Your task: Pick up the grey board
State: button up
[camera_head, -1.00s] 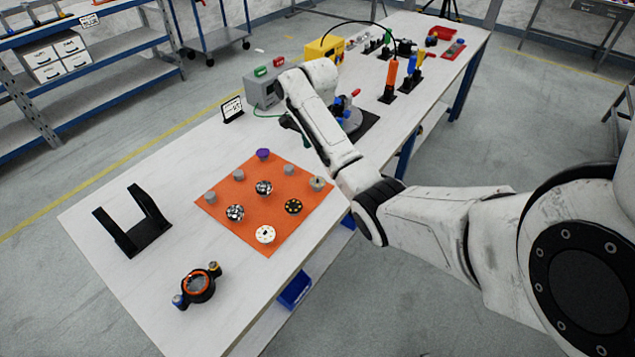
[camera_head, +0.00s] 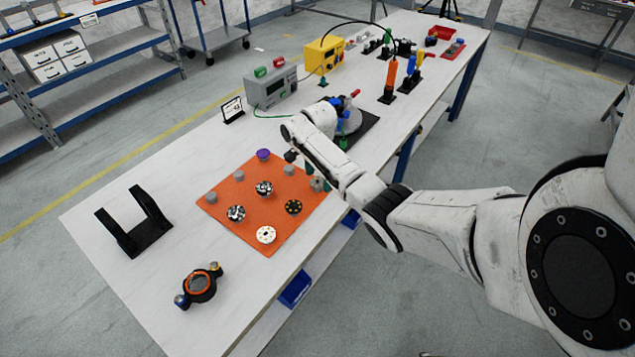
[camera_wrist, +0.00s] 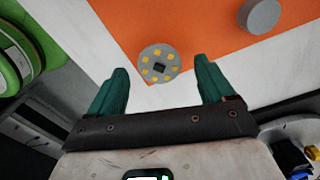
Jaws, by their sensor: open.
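The grey board (camera_wrist: 159,63) is a round disc with yellow squares around a dark centre. In the wrist view it lies at the corner of the orange mat (camera_wrist: 210,28), ahead of and between my green fingertips. In the head view the grey board (camera_head: 317,184) is at the mat's right corner, partly hidden by my gripper (camera_head: 318,177). My gripper (camera_wrist: 161,67) is open and empty, with one finger to each side of the board in the picture. I cannot tell its exact height above the board.
The mat also bears a white board (camera_head: 266,235), a black board (camera_head: 293,207), silver reflectors (camera_head: 264,188), grey cylinders (camera_head: 210,197) and a purple cup (camera_head: 263,155). A black bracket (camera_head: 138,230) and a ring fixture (camera_head: 200,286) stand on bare white table to the left.

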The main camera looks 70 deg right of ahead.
jog(key=c, duration=1.1)
jog(key=shift+r, duration=0.2)
